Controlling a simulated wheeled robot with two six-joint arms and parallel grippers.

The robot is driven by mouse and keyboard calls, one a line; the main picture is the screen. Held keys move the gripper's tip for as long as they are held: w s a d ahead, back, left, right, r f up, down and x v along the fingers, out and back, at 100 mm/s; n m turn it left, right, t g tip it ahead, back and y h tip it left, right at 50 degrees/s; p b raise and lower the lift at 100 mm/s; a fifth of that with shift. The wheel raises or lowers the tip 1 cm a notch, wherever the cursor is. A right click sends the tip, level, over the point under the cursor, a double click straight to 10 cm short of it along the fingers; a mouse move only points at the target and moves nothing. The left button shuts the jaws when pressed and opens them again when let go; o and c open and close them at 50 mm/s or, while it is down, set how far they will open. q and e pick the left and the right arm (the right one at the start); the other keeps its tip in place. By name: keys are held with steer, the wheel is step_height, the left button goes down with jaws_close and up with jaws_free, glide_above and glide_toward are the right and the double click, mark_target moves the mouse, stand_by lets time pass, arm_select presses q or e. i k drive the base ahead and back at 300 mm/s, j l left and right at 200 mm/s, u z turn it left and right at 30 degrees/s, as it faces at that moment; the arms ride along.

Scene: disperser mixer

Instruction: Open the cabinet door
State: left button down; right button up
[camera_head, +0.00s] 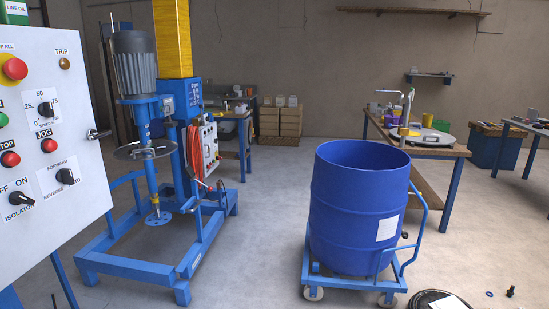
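The cabinet (60,135) is a light grey control box at the left edge, close to me. Its front carries a red stop button, several knobs and lamps. A small dark handle or latch (98,134) sticks out at its right edge. The door looks closed against the box; the left part of the cabinet is cut off by the frame. Neither of my grippers shows in the head view.
The blue mixer (150,150) on its floor frame stands behind the cabinet. A blue drum (345,215) on a wheeled trolley stands right of centre. Workbenches (425,145) line the right. A cable coil (440,300) lies at the bottom right. Floor between mixer and drum is clear.

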mark_target(53, 57)
steer(key=u, duration=1.45)
steer(key=i+l+u, duration=0.1)
steer(key=l, duration=0.25)
steer(key=i+l+u, duration=0.1)
steer(key=i+l, duration=0.2)
steer(key=i+l+u, duration=0.1)
steer(key=l, duration=0.35)
steer(key=i, duration=0.05)
